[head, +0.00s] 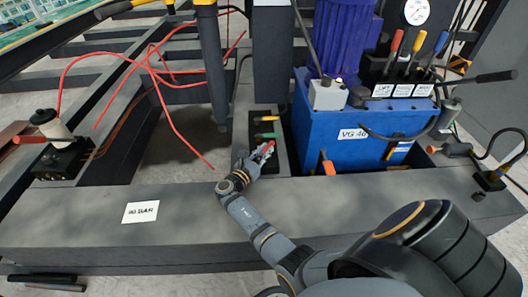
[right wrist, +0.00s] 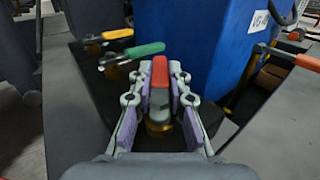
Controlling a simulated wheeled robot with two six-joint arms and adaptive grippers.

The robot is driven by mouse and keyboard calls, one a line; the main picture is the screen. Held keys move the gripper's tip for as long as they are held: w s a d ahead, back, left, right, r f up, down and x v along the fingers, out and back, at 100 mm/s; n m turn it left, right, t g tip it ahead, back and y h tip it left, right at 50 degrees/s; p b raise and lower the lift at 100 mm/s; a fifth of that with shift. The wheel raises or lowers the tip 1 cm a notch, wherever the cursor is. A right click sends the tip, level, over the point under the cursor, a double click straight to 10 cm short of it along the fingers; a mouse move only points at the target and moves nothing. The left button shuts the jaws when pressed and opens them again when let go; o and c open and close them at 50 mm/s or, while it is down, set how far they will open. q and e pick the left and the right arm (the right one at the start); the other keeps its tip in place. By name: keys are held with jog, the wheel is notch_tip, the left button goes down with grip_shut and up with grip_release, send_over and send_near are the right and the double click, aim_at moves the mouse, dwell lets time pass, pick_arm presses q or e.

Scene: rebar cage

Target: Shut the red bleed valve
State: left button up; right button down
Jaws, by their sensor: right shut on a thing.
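The red bleed valve's handle (right wrist: 159,72) stands between the fingers of my right gripper (right wrist: 160,85) in the right wrist view. The gripper is shut on it, one finger on each side. The handle points away from the wrist, in line with the gripper. A brass-coloured valve body (right wrist: 158,127) shows below it. In the head view the red handle (head: 266,149) is small and partly covered by my right gripper (head: 263,154). My left gripper is not in view.
A green handle (right wrist: 143,50) and a yellow handle (right wrist: 117,34) lie crosswise just beyond the red one. The blue tank (head: 345,135) stands close on the right, with an orange lever (head: 327,164) at its front. Red hoses (head: 165,100) lie loose at the left.

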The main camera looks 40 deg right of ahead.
aim_at(265, 150)
dwell(0.4)
jog(key=c, duration=1.3)
grip_release()
notch_tip(265, 150, up, 10)
jog(key=shift+f, duration=0.1)
jog(key=shift+c, duration=0.2)
